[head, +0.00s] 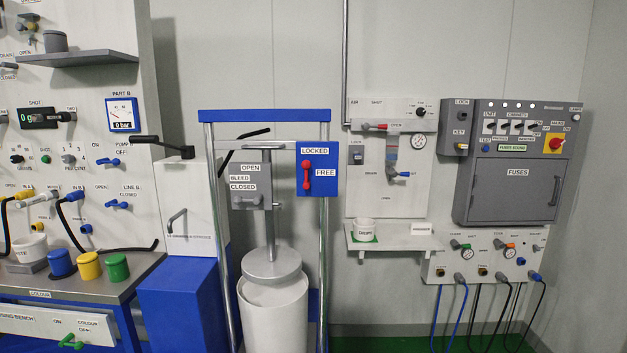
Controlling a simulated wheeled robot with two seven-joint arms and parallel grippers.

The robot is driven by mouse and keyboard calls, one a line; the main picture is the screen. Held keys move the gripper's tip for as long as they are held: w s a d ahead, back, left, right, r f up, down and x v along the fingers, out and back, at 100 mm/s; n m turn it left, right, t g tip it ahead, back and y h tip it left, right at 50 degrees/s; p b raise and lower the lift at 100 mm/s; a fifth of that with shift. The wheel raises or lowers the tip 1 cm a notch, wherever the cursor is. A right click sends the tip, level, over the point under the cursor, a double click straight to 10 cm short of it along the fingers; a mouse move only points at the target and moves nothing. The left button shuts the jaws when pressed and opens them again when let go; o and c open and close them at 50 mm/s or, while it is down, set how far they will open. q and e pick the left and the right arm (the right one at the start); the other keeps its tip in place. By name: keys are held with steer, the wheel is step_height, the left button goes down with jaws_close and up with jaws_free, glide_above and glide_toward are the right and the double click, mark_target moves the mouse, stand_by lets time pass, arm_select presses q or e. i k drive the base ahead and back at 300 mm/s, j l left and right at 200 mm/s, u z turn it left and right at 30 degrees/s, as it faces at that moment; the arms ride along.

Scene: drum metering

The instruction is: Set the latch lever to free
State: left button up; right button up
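The latch lever (306,175) is a red handle on a blue plate (329,186), on the right side of the blue-topped drum press frame in the head view. The plate carries a LOCKED label (315,151) above the lever and a FREE label (326,172) to its right. The lever appears upright, with its upper end just under LOCKED. Neither of my grippers shows in the view, so nothing of mine is seen touching the lever.
A white drum (275,315) stands inside the press frame under a grey round plate (271,264). A bleed box (249,190) sits left of the lever. A workbench (100,281) with coloured cups is at left. A fuse cabinet (514,190) hangs at right.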

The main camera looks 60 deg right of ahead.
mark_target(306, 163)
steer(key=z, duration=1.95)
